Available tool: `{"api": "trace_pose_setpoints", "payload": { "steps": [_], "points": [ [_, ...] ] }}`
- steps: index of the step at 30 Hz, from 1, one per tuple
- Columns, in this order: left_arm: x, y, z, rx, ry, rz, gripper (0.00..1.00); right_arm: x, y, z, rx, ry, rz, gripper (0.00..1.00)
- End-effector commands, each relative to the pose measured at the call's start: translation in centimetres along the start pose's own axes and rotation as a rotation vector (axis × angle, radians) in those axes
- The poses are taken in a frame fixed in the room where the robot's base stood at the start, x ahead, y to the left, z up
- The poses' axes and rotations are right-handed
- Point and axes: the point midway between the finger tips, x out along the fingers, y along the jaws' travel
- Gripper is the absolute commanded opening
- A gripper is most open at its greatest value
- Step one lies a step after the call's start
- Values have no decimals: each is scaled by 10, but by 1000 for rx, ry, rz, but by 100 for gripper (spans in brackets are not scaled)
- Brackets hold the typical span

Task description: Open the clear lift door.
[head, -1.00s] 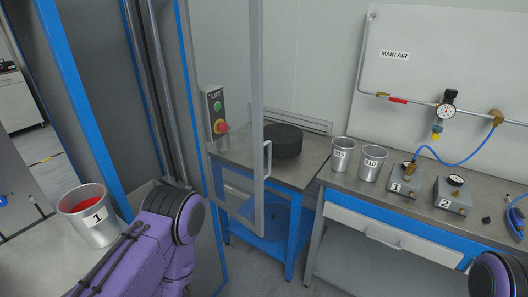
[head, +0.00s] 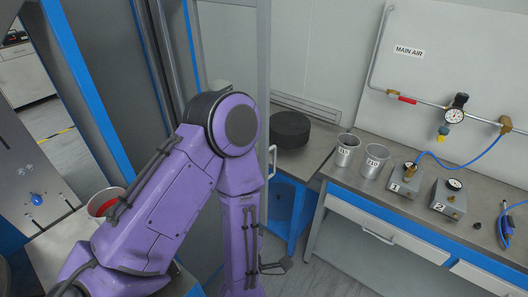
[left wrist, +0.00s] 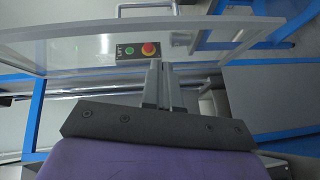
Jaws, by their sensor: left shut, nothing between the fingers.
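The clear lift door (head: 264,60) is a see-through panel with a grey frame; much of it is hidden behind my left arm. Its pale handle (head: 272,160) shows just right of the arm. The door appears to stand out from the lift's frame; how far is unclear. My left gripper (head: 287,265) is below the handle and apart from it, shut and empty. In the left wrist view the shut fingers (left wrist: 160,72) point at the door panel (left wrist: 60,55), with the handle (left wrist: 147,8) beyond at the top. My right gripper is out of view.
A lift control box (left wrist: 138,50) with green and red buttons shows through the panel in the left wrist view. A black round block (head: 288,129) sits on the blue-legged stand. Metal cups (head: 346,150) and gauge boxes (head: 407,180) occupy the bench. A cup with red contents (head: 103,203) stands left.

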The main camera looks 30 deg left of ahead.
Motion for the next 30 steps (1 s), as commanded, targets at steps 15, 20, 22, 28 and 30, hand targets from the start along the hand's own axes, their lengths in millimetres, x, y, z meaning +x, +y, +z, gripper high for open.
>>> {"api": "trace_pose_setpoints", "payload": {
  "steps": [15, 20, 22, 28, 30],
  "points": [
    [51, 35, -16, -219, 95, 81, 0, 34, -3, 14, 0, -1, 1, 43],
    [76, 39, -19, -217, 92, 81, 0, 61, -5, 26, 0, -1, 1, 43],
    [91, 47, -22, -212, 92, 78, 0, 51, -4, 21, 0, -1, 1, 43],
    [116, 56, -5, -205, 87, 78, 0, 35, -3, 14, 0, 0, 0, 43],
    [121, 56, 0, -206, 87, 78, 0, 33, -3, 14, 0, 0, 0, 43]
  ]
}}
